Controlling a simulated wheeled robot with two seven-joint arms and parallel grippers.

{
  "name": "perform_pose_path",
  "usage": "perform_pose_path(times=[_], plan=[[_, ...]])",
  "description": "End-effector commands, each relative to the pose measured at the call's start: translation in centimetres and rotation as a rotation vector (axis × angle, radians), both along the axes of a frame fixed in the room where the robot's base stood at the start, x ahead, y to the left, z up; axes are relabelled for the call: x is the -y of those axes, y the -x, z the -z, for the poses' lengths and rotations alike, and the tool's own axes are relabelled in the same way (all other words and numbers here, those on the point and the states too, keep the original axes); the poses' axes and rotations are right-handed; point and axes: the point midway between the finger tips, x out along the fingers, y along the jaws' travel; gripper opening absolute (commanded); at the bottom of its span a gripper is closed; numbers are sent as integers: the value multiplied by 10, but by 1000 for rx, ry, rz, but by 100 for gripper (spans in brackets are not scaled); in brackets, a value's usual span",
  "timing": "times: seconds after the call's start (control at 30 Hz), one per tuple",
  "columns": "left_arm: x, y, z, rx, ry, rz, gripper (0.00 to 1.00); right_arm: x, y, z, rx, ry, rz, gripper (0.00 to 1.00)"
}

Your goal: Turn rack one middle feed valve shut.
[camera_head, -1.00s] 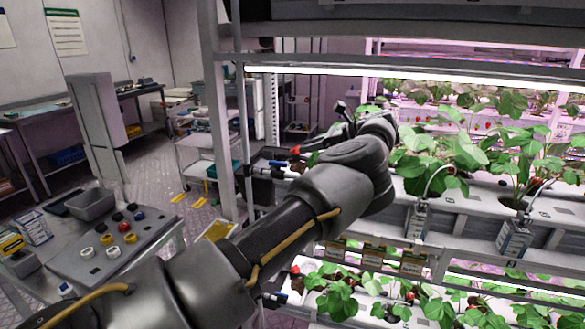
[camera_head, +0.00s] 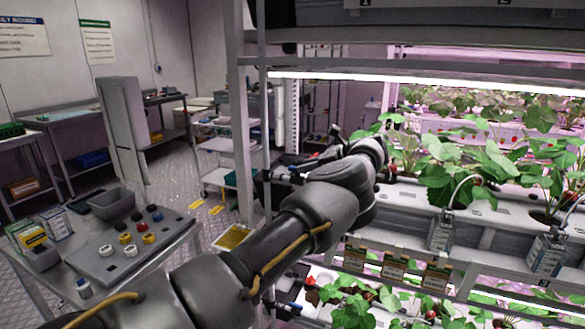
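The middle feed valve of the near rack, with a blue-and-white pipe fitting (camera_head: 279,174), sits at the left end of the middle grow channel. Its red handle is mostly hidden by my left gripper. My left arm reaches across from the lower left, and my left gripper (camera_head: 327,148) is over the valve area. Its fingers are small and dark, partly behind the wrist; I cannot tell whether they touch the handle or how far apart they are. A lower valve with a red part (camera_head: 309,281) shows below. My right gripper is not in view.
The rack's upright post (camera_head: 246,150) stands left of the valve. Strawberry plants (camera_head: 450,170) fill the channel to the right. A grey side table (camera_head: 115,265) with a bin (camera_head: 112,204) and several coloured caps stands at the lower left. A white cart (camera_head: 222,165) stands behind.

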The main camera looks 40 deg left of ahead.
Motion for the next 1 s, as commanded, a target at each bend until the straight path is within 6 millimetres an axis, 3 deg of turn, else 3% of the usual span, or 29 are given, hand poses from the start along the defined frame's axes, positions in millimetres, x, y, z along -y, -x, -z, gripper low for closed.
perform_pose_path(times=[0.2,0.53,0.8,1.0], plan=[[-13,-2,8,0,0,10,35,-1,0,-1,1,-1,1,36],[-15,-2,10,0,0,11,35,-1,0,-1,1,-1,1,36],[-15,-2,10,0,0,11,0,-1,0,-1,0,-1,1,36],[-15,-2,10,0,0,12,0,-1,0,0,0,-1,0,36]])
